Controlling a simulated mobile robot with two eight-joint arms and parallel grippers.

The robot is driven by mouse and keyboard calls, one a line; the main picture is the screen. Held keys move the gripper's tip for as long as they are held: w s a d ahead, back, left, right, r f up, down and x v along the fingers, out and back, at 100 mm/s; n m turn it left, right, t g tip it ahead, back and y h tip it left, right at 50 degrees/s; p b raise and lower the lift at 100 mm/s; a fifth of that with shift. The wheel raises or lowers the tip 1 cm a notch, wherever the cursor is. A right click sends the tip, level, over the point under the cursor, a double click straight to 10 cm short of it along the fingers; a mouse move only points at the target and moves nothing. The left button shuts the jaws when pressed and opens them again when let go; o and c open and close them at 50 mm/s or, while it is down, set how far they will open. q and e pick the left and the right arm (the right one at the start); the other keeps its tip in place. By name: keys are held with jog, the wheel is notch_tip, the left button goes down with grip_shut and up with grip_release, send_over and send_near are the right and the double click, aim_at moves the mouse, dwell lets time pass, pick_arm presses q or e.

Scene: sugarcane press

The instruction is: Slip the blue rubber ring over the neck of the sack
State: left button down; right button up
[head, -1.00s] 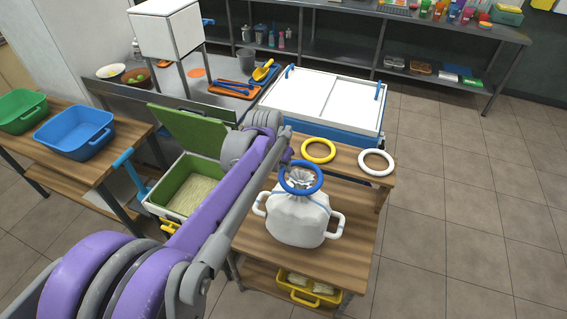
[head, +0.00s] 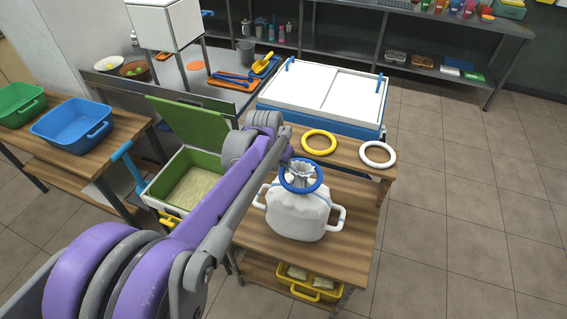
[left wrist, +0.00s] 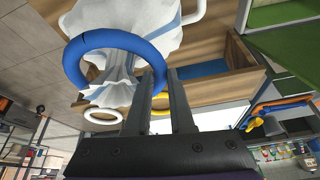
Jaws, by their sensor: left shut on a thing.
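The white sack (head: 297,215) stands upright on the wooden table, with white handles at its sides and a gathered, ruffled mouth. The blue rubber ring (head: 302,191) is at the sack's neck, and the ruffled mouth shows inside it. In the left wrist view the ring (left wrist: 107,38) arches across the sack (left wrist: 150,18), with the ruffle coming through its opening; part of its rim is hidden by the cloth. My left gripper (left wrist: 160,76) is shut on the ring's edge; its fingers are mostly hidden in the head view. My right gripper is out of view.
A yellow ring (head: 319,142) and a white ring (head: 378,154) lie on the table's raised back ledge. A white-lidded blue chest (head: 322,92) stands behind. An open green-lidded box (head: 168,204) is left of the table. A yellow crate (head: 311,293) sits on the shelf below.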

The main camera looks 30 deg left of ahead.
pick_arm(q)
jog(key=shift+c, duration=1.5)
grip_release()
jog(key=shift+r, duration=0.1)
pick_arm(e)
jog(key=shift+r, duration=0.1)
pick_arm(q)
jog(key=shift+r+p, duration=1.55)
jog(key=shift+r, duration=1.1)
notch_tip(320, 180, up, 4)
jog(key=shift+f+p, duration=0.2)
jog(key=shift+p, duration=0.7)
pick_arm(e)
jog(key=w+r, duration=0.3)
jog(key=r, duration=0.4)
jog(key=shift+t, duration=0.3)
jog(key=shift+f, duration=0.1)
